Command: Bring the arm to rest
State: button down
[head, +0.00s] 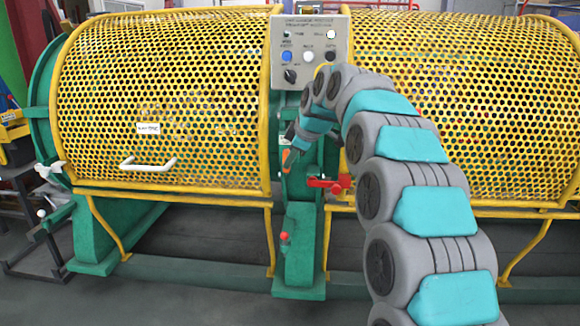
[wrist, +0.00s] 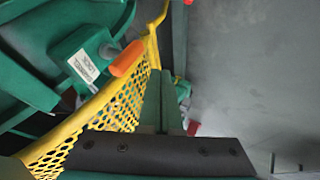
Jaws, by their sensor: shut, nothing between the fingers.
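My arm, grey with teal covers, reaches up from the lower right in the head view and curves over toward the middle of the machine. My gripper (head: 294,155) is small there, in front of the green post between the two yellow mesh guards, and its fingers are hard to make out. In the wrist view my gripper (wrist: 162,78) shows two narrow fingers close together, shut and empty. An orange handle (wrist: 127,58) on a labelled green box is just left of the fingers. It also shows in the head view (head: 286,158); I cannot tell whether they touch.
The left mesh guard (head: 160,100) with a white handle and the right mesh guard (head: 470,110) flank a control panel (head: 309,52). A red lever (head: 328,184) sticks out below the gripper. Grey floor (head: 190,300) lies clear in front.

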jog(key=v, duration=0.7)
jog(key=s+d+f+m+g+h, duration=0.1)
jog(key=s+d+f+m, duration=0.4)
jog(key=s, duration=1.1)
jog(key=s+d+f+m+g+h+p, duration=0.1)
jog(key=s+d+f+m+g, duration=0.3)
jog(key=s+f, duration=0.7)
jog(key=s+d+f+m+g+h+p, duration=0.1)
jog(key=s+d+f+m, duration=0.6)
jog(key=s, duration=1.6)
jog(key=shift+d+f+g+h, duration=0.45)
jog(key=shift+d+g+h, duration=0.25)
jog(key=shift+d+g, duration=0.2)
jog(key=shift+s+m, duration=0.1)
jog(key=shift+m, duration=0.2)
